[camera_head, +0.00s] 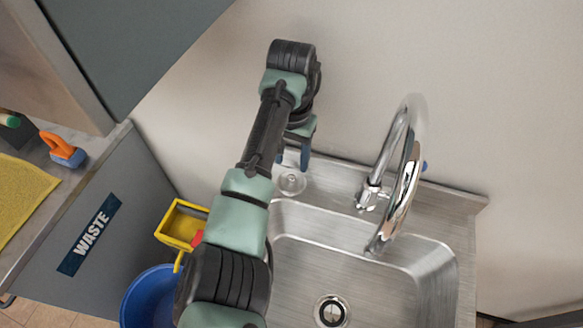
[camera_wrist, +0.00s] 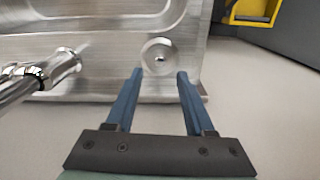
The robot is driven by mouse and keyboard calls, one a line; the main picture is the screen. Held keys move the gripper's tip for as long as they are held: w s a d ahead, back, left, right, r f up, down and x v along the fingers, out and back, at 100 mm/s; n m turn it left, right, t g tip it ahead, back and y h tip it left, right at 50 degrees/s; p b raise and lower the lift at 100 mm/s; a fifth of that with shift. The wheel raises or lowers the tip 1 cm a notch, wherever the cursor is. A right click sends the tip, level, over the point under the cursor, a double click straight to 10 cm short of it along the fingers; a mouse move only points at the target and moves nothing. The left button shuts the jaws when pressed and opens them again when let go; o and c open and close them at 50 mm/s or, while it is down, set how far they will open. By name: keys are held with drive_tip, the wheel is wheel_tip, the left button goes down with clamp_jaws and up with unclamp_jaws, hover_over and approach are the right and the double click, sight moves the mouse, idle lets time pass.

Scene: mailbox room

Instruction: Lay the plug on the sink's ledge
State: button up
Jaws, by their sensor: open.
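The plug, a round pale disc with a small knob, lies flat on the sink's steel ledge at the back left corner (camera_head: 291,181). It also shows in the wrist view, where the plug (camera_wrist: 158,57) is just beyond my fingertips. The sink (camera_head: 330,225) is brushed steel, and its drain (camera_head: 331,311) is uncovered. My gripper (camera_head: 294,158) is over the back of the ledge beside the wall. Its blue fingers are open and empty in the wrist view (camera_wrist: 159,74), and the plug lies apart from them, in line with the gap.
A tall chrome faucet (camera_head: 405,175) rises from the ledge to the right of my gripper. The wall is close behind. Left of the sink are a yellow mop wringer (camera_head: 179,222), a blue bucket (camera_head: 148,298) and a grey waste cabinet (camera_head: 105,215).

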sight(292, 177)
wheel_tip(292, 177, up, 7)
drive_tip(key=shift+f, duration=0.15)
idle(0.5)
